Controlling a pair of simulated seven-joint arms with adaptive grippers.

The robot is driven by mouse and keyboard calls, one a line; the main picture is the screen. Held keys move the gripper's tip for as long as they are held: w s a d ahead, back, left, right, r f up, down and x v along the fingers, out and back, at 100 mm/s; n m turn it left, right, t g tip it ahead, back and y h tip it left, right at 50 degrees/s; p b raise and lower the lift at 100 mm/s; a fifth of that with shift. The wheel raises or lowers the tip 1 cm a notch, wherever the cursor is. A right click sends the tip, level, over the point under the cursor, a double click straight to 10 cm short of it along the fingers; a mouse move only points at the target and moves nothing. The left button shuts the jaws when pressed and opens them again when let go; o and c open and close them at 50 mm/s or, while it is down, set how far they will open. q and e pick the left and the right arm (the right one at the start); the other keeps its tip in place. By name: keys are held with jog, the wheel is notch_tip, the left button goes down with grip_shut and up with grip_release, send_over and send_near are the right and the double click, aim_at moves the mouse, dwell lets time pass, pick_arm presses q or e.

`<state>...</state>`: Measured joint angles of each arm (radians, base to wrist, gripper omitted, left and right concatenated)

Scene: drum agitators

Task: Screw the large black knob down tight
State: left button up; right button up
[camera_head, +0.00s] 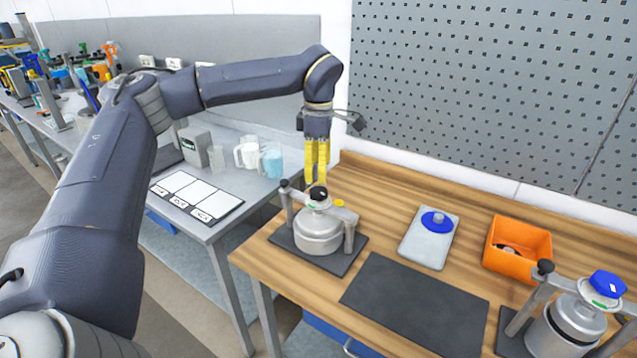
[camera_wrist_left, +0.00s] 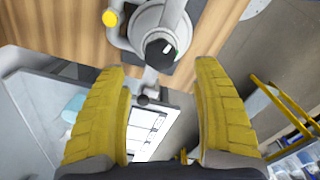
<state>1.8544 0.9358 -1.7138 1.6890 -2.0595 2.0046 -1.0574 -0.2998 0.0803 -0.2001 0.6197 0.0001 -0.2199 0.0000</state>
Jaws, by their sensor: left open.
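The large black knob (camera_head: 318,193) with a white mark sits on top of the left metal drum agitator (camera_head: 318,233), at the centre of its clamp bar. In the left wrist view the knob (camera_wrist_left: 160,49) is at the upper middle, just beyond the fingertips. My left gripper (camera_head: 316,180) points down above the knob, its yellow fingers close over it in the head view. In the left wrist view my left gripper (camera_wrist_left: 158,70) is open, with nothing between the fingers. Whether the fingertips touch the knob cannot be told. My right gripper is not in view.
A post with a black end (camera_head: 284,183) and a yellow knob (camera_head: 339,203) flank the knob. A second agitator (camera_head: 570,325) with a blue knob (camera_head: 608,283) stands at right. An orange bin (camera_head: 518,246), a tray with a blue disc (camera_head: 437,221) and a dark mat (camera_head: 415,303) share the table.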

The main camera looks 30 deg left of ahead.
aim_at(318, 191)
pick_arm(q)
jog(key=shift+r, duration=2.75)
jog(key=shift+o, duration=0.2)
jog(key=shift+w+d+r, duration=0.25)
jog(key=shift+w+r, duration=0.05)
jog(key=shift+r, duration=0.3)
jog(key=shift+c, duration=0.2)
jog(key=f+n, duration=0.4)
jog(key=n, duration=0.2)
jog(key=f+n, duration=0.5)
jog(key=n, duration=0.1)
jog(key=f+n, duration=0.4)
jog(key=n, duration=0.2)
jog(key=shift+s+a+f, duration=0.25)
jog(key=shift+s+f, duration=0.05)
jog(key=shift+f, duration=0.05)
jog(key=shift+c, duration=0.4)
